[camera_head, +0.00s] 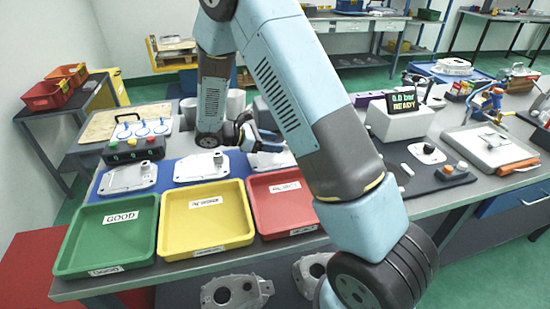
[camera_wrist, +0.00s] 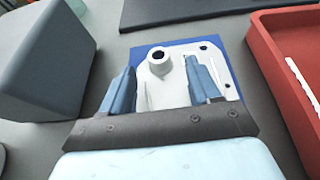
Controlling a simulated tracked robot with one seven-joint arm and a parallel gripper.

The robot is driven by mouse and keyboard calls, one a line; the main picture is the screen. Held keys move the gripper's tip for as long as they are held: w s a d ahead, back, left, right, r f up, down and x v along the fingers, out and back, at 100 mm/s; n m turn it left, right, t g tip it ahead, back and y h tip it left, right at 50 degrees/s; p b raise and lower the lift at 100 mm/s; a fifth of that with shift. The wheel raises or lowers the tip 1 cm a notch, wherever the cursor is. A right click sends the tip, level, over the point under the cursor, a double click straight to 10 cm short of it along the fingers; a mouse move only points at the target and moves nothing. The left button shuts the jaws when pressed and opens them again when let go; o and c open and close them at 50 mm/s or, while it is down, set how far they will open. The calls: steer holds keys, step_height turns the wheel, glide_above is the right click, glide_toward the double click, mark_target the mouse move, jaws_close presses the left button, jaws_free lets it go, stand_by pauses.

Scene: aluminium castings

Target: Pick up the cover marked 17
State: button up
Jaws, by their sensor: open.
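Three pale metal covers lie in a row on a blue mat (camera_head: 87,194): a left cover (camera_head: 128,178), a middle cover (camera_head: 200,167) and a right cover (camera_head: 268,160). No number is readable on any of them, so I cannot tell which is 17. My gripper (camera_head: 262,136) is open above the right cover and partly hides it. In the wrist view, my gripper (camera_wrist: 161,66) has one finger on each side of a cover (camera_wrist: 172,88) with a round raised boss. Its near end is hidden behind my gripper, and contact cannot be told.
Green (camera_head: 66,262), yellow (camera_head: 163,246) and red (camera_head: 258,220) trays stand along the front edge; the red one is close right in the wrist view (camera_wrist: 268,62). A dark grey block (camera_wrist: 45,65) stands at left there. A white display box (camera_head: 400,122) stands right.

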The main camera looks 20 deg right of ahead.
mark_target(283, 143)
steer(key=x, duration=0.4)
steer(key=shift+w+d, duration=0.1)
steer(key=shift+d, duration=0.15)
steer(key=shift+c, duration=0.2)
steer(key=shift+r, duration=0.1)
jaws_close()
